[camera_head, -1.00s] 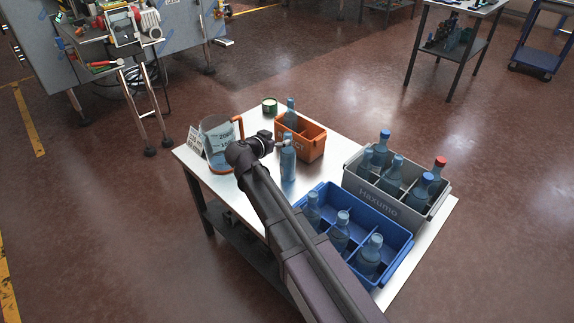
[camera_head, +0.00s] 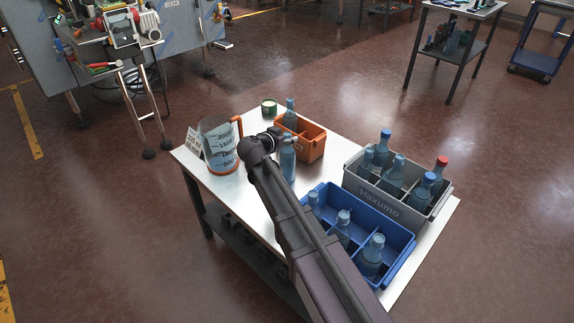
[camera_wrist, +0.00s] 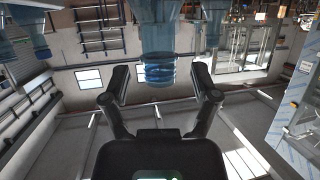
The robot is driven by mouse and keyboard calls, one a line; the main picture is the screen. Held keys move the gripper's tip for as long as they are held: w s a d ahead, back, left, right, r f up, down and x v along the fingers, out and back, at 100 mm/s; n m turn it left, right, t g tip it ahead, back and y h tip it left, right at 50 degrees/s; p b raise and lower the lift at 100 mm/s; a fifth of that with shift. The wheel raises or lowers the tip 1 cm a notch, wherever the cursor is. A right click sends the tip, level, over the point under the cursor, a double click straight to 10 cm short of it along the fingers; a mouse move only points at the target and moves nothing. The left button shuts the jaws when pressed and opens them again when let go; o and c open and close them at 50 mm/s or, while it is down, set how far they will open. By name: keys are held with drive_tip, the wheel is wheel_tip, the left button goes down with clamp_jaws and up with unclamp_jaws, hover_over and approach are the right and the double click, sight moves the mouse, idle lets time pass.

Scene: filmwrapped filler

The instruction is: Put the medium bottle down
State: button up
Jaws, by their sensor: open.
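The medium bottle (camera_head: 287,166) is translucent blue and stands upright on the white table, just left of the orange crate. In the head view my gripper (camera_head: 277,136) is at its top, and my arm hides part of that area. In the wrist view the bottle (camera_wrist: 157,38) hangs from the top edge, its ringed end between the fingertips. My gripper (camera_wrist: 160,80) is open, with a visible gap on each side of the bottle end.
The orange crate (camera_head: 313,151) holds one bottle. A blue crate (camera_head: 398,271) and a grey crate (camera_head: 375,207) hold several bottles at the right. A measuring jug (camera_head: 221,150) stands left of my gripper, and a green tin (camera_head: 269,107) behind. The table's near-left part is clear.

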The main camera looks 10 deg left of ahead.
drive_tip(key=shift+w+d+f, duration=0.2)
drive_tip(key=shift+w, duration=0.35)
clamp_jaws()
